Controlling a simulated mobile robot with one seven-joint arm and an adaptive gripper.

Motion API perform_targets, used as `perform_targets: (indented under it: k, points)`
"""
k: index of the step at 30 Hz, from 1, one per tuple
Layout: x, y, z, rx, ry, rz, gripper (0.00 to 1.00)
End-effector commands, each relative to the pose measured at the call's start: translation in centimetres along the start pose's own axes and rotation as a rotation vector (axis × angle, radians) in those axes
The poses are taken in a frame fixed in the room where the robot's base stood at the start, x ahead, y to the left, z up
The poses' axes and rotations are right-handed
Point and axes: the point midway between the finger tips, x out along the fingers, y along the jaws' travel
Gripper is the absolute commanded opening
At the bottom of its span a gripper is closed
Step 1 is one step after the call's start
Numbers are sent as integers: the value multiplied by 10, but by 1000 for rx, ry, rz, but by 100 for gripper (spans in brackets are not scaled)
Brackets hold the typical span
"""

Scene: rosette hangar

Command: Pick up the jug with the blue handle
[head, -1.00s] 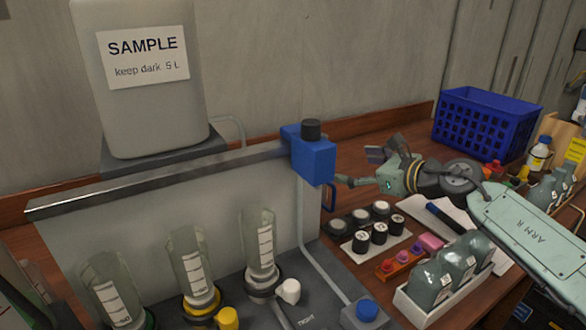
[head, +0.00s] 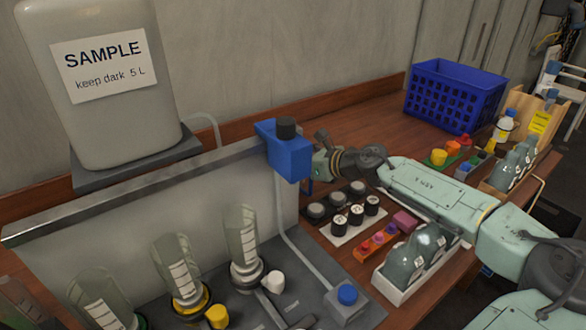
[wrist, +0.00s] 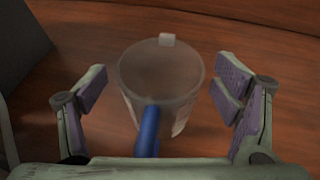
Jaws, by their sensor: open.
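The jug (wrist: 160,72) is seen from above in the wrist view, a clear round vessel with a pale spout at its far rim and a blue handle (wrist: 148,130) toward me. My gripper (wrist: 166,88) is open, with one finger on each side of the jug. Gaps show between the pads and its wall. In the head view my gripper (head: 322,150) is partly hidden behind the blue box on the panel. The jug is almost wholly hidden there; only a bit of blue shows below the box.
A grey panel (head: 150,190) with the blue box (head: 283,150) stands left of my arm. Black-and-white jars (head: 340,222), an orange rack (head: 377,245) and a white tray of bottles (head: 405,285) lie below the arm. A blue crate (head: 455,95) stands at the back right.

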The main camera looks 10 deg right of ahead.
Motion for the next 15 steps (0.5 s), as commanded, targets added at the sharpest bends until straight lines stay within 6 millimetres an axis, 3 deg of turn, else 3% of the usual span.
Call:
perform_targets:
  k: [10,15]
  points:
    - [10,-1,-2,1,0,-2,83]
    - [10,-1,-2,1,0,-2,71]
